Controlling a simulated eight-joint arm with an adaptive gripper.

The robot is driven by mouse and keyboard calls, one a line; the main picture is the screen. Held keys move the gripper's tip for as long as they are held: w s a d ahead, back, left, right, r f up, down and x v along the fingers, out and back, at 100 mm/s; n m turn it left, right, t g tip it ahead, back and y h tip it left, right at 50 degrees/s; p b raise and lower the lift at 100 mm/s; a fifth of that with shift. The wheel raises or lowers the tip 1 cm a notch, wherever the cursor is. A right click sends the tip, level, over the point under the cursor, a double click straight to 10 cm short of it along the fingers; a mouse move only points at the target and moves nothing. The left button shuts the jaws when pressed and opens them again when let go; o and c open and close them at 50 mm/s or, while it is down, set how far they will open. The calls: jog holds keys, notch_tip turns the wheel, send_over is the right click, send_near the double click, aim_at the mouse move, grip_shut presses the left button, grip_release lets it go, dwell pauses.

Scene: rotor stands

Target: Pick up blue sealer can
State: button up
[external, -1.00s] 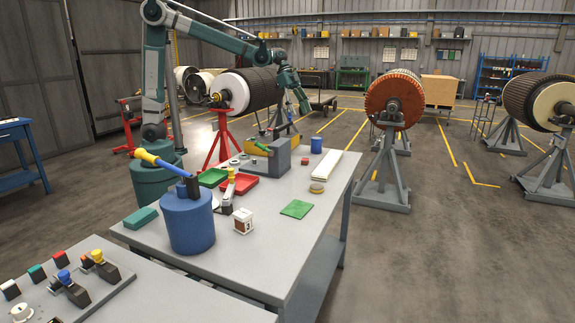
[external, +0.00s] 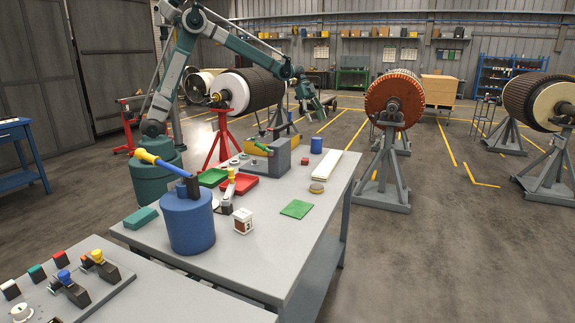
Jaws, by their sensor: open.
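A small blue can (external: 316,145) stands upright at the back right part of the grey workbench (external: 275,252). A larger blue pot (external: 188,222) with a yellow-and-blue handled tool on top stands at the near left of the bench; I cannot tell from labels which is the sealer can. My gripper (external: 321,112) is open and empty, hanging in the air and appearing above the small can in the picture. It is apart from both. Its fingers are small and hard to make out.
A grey vise-like block (external: 272,160) with a green handle stands left of the small can. Red tray (external: 236,184), green tray (external: 212,177), white strip (external: 337,165), round tin (external: 317,188) and green pad (external: 297,209) lie on the bench. Rotor stands (external: 384,165) are beyond.

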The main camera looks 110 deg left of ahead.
send_near(321, 150)
jog(key=shift+f, duration=0.4)
jog(key=shift+x, duration=1.25)
jog(key=shift+d, duration=0.1)
jog(key=shift+b+x, duration=0.55)
jog(key=shift+x, duration=2.05)
jog(key=shift+w+r, duration=0.15)
jog(key=shift+w, duration=0.05)
jog(key=c, duration=1.3)
